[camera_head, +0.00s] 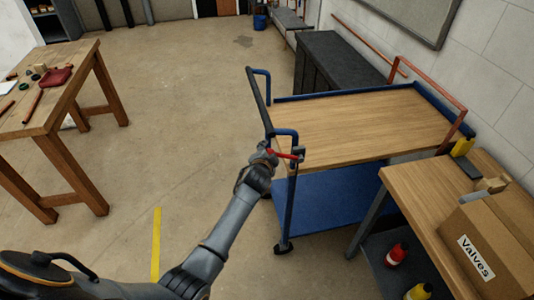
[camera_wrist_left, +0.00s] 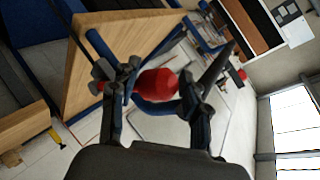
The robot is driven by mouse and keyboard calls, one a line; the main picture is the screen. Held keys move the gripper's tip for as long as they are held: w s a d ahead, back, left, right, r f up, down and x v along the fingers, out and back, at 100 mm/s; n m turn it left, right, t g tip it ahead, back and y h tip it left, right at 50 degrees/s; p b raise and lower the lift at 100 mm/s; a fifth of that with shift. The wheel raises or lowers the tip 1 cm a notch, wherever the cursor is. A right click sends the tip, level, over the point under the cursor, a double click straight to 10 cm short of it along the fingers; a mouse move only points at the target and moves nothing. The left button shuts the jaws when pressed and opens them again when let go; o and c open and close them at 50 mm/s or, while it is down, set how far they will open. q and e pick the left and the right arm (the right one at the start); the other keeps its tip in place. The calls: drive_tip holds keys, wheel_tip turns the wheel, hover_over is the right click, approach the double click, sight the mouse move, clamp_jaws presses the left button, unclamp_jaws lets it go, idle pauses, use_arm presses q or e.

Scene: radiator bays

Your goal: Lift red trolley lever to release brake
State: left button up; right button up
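The blue trolley with a wooden top (camera_head: 355,125) stands right of centre in the head view. Its red lever (camera_head: 289,155) sticks out at the near left corner, below the blue handle (camera_head: 259,100). My left gripper (camera_head: 268,153) is at the lever's outer end. My right gripper is not in view.
A wooden bench (camera_head: 455,195) with a "Valves" carton (camera_head: 510,240) stands at the right, close to the trolley. A wooden table (camera_head: 60,95) with tools stands at the left. The floor between table and trolley is clear, with a yellow line (camera_head: 156,243).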

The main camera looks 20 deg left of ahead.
use_arm(q)
drive_tip(key=shift+o, duration=0.7)
drive_tip(key=shift+w+d+r, duration=0.2)
drive_tip(key=shift+d+r, duration=0.1)
drive_tip(key=shift+r, duration=0.1)
drive_tip(key=shift+d+f, duration=0.1)
drive_tip(key=shift+s, duration=0.15)
drive_tip(key=shift+s, duration=0.25)
drive_tip(key=v, duration=1.1)
drive_tip(key=shift+s, duration=0.2)
